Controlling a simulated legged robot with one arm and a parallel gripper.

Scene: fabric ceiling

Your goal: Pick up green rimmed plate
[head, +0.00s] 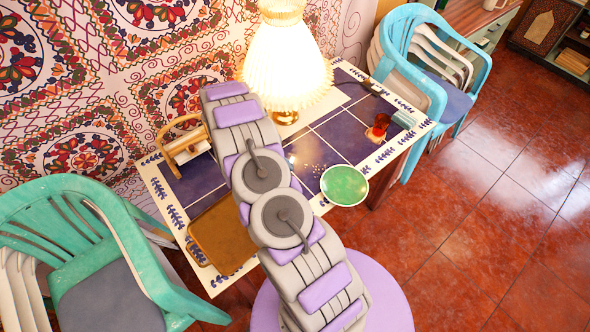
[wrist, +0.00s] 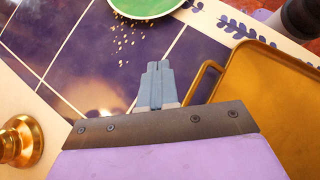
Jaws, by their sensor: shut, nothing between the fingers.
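The green plate (head: 344,185) with a pale rim lies at the front edge of the tiled table, right of my arm in the head view. In the wrist view the plate (wrist: 146,5) shows only in part, cut off at the top edge. My gripper (wrist: 155,68) is shut and empty over the dark tiles, apart from the plate. Its fingertips point toward the plate. In the head view my arm hides the gripper.
A brass tray (head: 222,234) lies left of my arm; its handle is near my fingers in the wrist view (wrist: 205,75). A lit lamp (head: 287,70), a wooden holder (head: 183,143) and a red glass (head: 378,127) stand on the table. Crumbs (wrist: 128,40) lie by the plate.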

